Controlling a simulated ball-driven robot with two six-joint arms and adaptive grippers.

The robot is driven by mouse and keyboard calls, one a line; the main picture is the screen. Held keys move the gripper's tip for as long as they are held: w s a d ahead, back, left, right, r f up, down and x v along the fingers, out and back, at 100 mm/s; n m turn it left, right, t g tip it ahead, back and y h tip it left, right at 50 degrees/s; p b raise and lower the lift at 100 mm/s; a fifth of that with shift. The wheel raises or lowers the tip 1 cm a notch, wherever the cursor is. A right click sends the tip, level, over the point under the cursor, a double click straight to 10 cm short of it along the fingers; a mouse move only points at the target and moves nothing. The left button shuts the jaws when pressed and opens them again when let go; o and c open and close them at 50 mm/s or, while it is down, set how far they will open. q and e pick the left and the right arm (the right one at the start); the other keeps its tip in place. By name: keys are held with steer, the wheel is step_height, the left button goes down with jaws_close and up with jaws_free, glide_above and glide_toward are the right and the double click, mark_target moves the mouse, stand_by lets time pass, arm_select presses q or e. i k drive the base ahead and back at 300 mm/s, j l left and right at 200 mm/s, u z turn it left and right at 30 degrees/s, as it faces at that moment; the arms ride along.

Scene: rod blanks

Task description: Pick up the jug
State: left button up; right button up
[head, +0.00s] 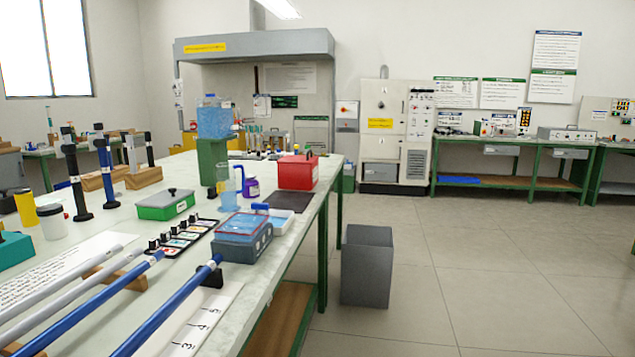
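A translucent blue jug (228,188) with a handle on its right side stands upright on the white-topped workbench (120,222). It is near the bench's right edge, in front of a green stand (209,163) that carries a large blue water container (214,118). Neither of my grippers shows in the head view.
Close around the jug are a purple-labelled container (251,187), a blue-lidded box (243,236), a green case (166,204) and a red box (297,171). Long rods (110,290) lie across the near bench. A grey bin (367,266) stands on the floor; the floor (480,260) to the right is clear.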

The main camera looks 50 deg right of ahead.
mark_target(226, 175)
steer(key=z, duration=0.35)
steer(key=l+z, duration=0.15)
steer(key=z, duration=0.25)
steer(key=i+z, duration=0.1)
steer(key=z, duration=0.25)
steer(key=u, duration=1.75)
steer(key=z, duration=1.75)
steer(key=k+l, duration=0.1)
steer(key=l, duration=0.2)
steer(key=k+l+z, duration=0.1)
steer(key=l, duration=0.15)
